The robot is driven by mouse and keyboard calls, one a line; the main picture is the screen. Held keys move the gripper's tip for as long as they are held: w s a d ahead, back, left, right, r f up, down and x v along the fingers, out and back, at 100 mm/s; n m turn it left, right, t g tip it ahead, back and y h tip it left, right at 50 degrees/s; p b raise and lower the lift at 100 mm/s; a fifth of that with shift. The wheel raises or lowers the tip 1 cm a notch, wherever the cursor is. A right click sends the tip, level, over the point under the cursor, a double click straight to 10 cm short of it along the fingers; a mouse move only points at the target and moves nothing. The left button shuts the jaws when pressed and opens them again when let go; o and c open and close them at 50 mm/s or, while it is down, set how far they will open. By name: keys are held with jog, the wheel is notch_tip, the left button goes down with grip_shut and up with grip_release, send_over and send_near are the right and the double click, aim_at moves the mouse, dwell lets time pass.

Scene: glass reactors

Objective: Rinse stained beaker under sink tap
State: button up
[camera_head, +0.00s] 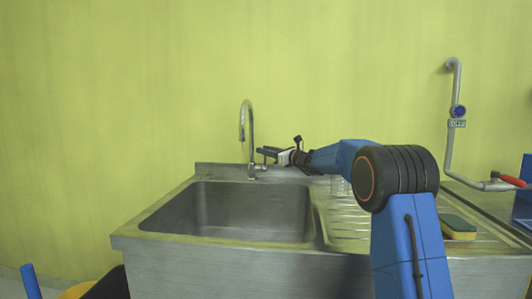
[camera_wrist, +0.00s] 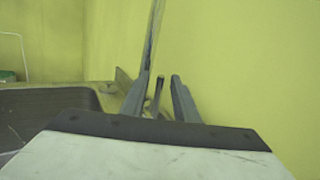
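The sink tap (camera_head: 242,122), a tall curved metal spout, stands at the back of the sink (camera_head: 232,240). In the wrist view the tap (camera_wrist: 152,40) rises just beyond the left finger. My gripper (camera_head: 263,153) is beside the tap, to its right, above its base. In the wrist view my gripper (camera_wrist: 160,88) is open, with a thin dark upright piece between the fingers, perhaps the tap's lever; neither finger clearly touches it. A clear glass vessel (camera_head: 339,186), perhaps the beaker, stands on the ribbed drainboard, partly hidden by my arm; no stain can be made out.
A yellow and green sponge (camera_head: 457,227) lies on the drainboard (camera_head: 345,222) at right. A grey pipe (camera_head: 452,140) with a blue fitting runs down the wall, and a red-handled valve (camera_head: 510,181) is at far right. The sink basin looks empty.

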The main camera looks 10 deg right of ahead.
notch_tip(320, 180, up, 10)
jog(key=shift+f, duration=0.1)
dwell(0.4)
